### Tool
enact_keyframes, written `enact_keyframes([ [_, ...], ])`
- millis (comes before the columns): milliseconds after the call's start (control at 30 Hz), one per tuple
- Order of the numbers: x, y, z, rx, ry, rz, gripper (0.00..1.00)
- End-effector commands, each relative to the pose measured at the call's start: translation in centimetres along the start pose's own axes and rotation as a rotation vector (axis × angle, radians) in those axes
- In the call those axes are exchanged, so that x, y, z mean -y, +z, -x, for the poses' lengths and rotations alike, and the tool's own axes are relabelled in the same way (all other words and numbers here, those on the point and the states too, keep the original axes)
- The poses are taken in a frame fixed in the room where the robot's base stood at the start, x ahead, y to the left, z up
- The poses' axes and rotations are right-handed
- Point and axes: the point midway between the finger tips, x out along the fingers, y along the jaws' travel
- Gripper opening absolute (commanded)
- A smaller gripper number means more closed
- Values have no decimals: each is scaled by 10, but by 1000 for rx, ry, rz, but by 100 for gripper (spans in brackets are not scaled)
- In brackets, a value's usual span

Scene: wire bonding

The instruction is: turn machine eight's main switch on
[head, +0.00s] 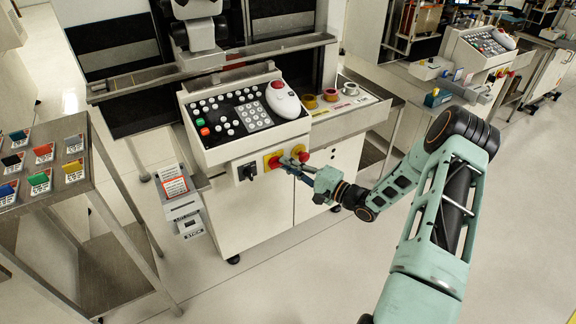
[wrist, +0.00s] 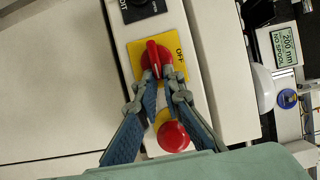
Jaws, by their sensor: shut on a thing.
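The main switch is a red rotary handle (wrist: 153,53) on a yellow plate (wrist: 180,68) marked OFF. In the head view the red switch (head: 274,162) sits on the front of the white machine, left of a red push button (head: 304,157). My gripper (wrist: 158,73) has its blue fingers on either side of the handle's near end and is shut on it. In the head view my gripper (head: 286,163) reaches the panel from the right. The fingers hide part of the plate, and I see no ON mark or machine number.
A black rotary switch (head: 246,172) sits left of the red one. The red push button (wrist: 173,136) lies between my fingers' bases in the wrist view. A metal rack with coloured cards (head: 73,171) stands at left. The floor (head: 330,270) in front is clear.

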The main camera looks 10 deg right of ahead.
Motion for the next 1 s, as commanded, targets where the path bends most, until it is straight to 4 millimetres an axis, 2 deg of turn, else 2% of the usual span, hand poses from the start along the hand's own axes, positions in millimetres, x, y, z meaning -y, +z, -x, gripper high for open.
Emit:
enact_keyframes([
  [400,-1,0,0,0,-1,-8,0],
  [433,-1,0,0,0,-1,-8,11],
  [567,-1,0,0,0,-1,-7,25],
  [867,0,0,2,-1,-2,-6,25],
  [1000,0,0,15,-1,-1,-6,25],
])
